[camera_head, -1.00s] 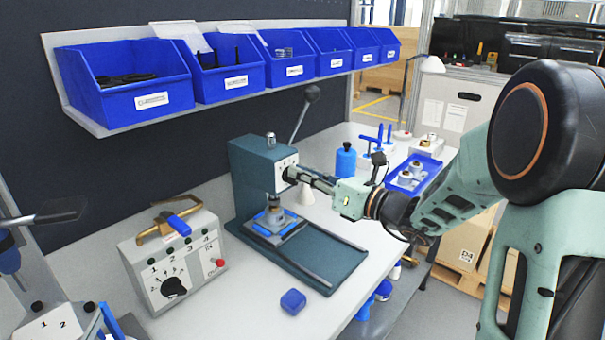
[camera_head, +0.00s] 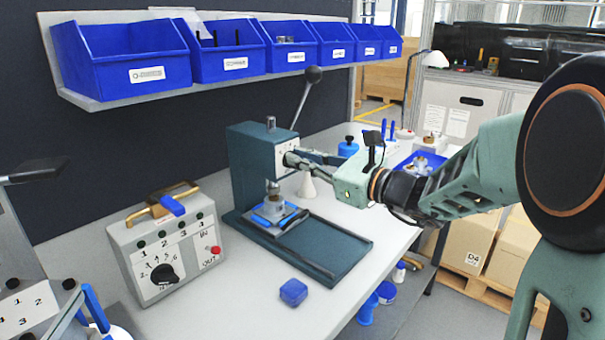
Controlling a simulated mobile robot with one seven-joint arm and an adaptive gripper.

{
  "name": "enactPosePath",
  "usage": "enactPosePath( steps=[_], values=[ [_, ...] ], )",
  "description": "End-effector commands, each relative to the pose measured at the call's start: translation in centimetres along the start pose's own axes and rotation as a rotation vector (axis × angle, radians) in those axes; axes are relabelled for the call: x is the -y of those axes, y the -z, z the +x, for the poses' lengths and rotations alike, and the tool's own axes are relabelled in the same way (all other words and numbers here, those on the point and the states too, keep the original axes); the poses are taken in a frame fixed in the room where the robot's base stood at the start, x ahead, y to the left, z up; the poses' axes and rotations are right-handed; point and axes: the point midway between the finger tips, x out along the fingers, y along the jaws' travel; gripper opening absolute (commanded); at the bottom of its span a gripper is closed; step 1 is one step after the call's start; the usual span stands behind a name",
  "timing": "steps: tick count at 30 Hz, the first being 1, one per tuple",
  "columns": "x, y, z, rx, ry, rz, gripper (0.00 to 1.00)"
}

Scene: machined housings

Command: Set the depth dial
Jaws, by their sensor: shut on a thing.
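A dark teal press (camera_head: 248,178) stands on the bench. Its head carries a pale plate (camera_head: 287,149) with small dark marks, where the depth dial sits. My gripper (camera_head: 291,160) reaches in from the right and is shut on the depth dial at this face. The fingers hide most of the dial, so its setting cannot be read. Below the head, a metal housing (camera_head: 274,206) sits in a blue fixture on the press base.
A grey control box (camera_head: 168,250) with a black numbered knob stands at left. A small blue block (camera_head: 293,292) lies near the bench's front edge. The press lever (camera_head: 303,98) rises behind the head. Blue bins (camera_head: 120,60) line the shelf above.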

Motion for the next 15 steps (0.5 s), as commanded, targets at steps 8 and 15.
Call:
enactPosePath(
  steps=[8,15],
  values=[
    [-0.57,0.72,-0.02,0.002,0.001,-0.25,0.0],
    [-0.75,0.65,-0.02,0.0,0.0,-0.414,0.0]
  ],
)
